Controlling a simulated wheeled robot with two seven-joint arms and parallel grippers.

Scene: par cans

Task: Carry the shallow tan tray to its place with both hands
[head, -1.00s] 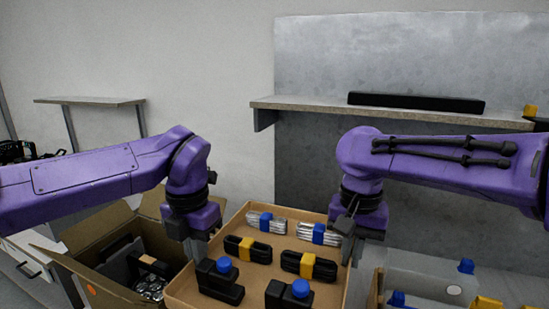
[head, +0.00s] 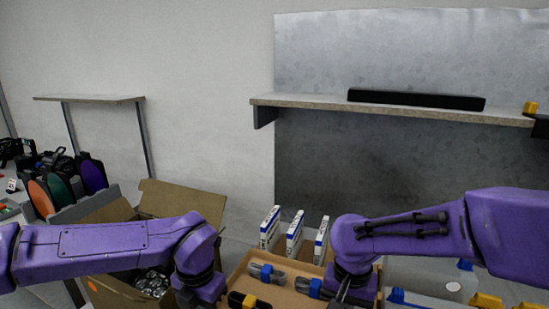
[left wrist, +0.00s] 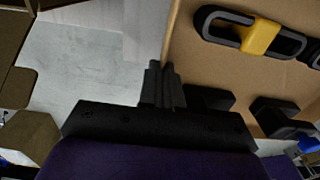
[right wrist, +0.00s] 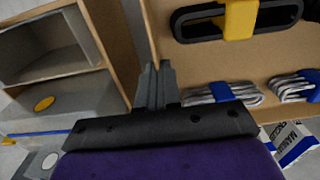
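The shallow tan tray (head: 284,292) is at the bottom of the head view, its near part cut off by the frame edge. It holds silver and black cable bundles with blue and yellow bands; its floor also shows in the left wrist view (left wrist: 212,66) and right wrist view (right wrist: 188,72). My left gripper (left wrist: 162,84) has its fingers together on one side wall of the tray. My right gripper (right wrist: 155,85) has its fingers together on the opposite wall. In the head view, the fingertips are largely hidden or cut off.
An open cardboard box (head: 182,201) stands left of the tray. White-and-blue cartons (head: 294,234) stand just behind it. Blue- and yellow-marked grey bins (head: 430,298) lie to the right. A shelf (head: 400,112) with a black bar (head: 415,100) is on the wall above.

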